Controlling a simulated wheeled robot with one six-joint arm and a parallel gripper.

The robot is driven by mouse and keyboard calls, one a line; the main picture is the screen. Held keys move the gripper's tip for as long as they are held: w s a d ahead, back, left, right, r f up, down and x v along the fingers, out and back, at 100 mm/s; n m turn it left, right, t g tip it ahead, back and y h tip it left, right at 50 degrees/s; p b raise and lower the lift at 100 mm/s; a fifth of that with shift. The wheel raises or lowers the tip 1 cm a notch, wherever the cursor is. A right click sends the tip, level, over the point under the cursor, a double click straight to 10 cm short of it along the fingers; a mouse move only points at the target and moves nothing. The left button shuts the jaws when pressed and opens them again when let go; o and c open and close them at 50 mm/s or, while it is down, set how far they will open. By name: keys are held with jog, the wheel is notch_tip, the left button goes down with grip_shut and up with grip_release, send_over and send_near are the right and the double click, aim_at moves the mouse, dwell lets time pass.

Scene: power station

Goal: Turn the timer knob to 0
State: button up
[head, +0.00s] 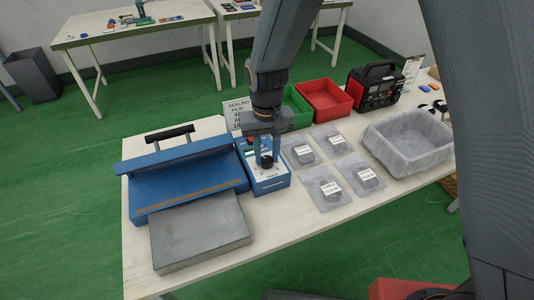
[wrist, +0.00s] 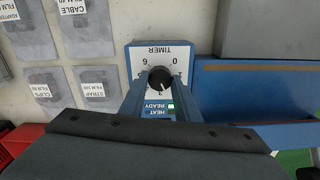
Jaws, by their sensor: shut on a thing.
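The timer knob (wrist: 161,78) is black and round, with a pale mark that seems to point toward the bottom of the wrist view, near the 3. It sits on the white-topped timer panel (wrist: 135,53), with 6 printed at upper left and 0 at upper right. My gripper (wrist: 160,82) is shut on the knob, one blue finger at each side. In the head view my gripper (head: 266,158) points down onto the blue control box (head: 270,184), and the fingers partly hide the knob there.
The blue sealer (head: 185,185) stands left of the control box, with a grey plate (head: 200,232) before it. Labelled bags (head: 327,191) lie to the right.

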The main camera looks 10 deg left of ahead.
aim_at(267, 159)
jog(key=n, duration=0.5)
jog(key=shift+w+n, duration=0.1)
jog(key=shift+n, duration=0.2)
jog(key=n, duration=1)
jog(key=shift+r+n+b, duration=0.1)
jog(key=shift+n+b, duration=0.25)
jog(key=shift+n, duration=0.05)
jog(key=n, duration=0.5)
jog(key=shift+n+b, duration=0.3)
jog(key=o, duration=1)
jog(key=shift+o, duration=0.2)
jog(key=shift+r+b, duration=0.9)
jog(key=shift+r, duration=2.95)
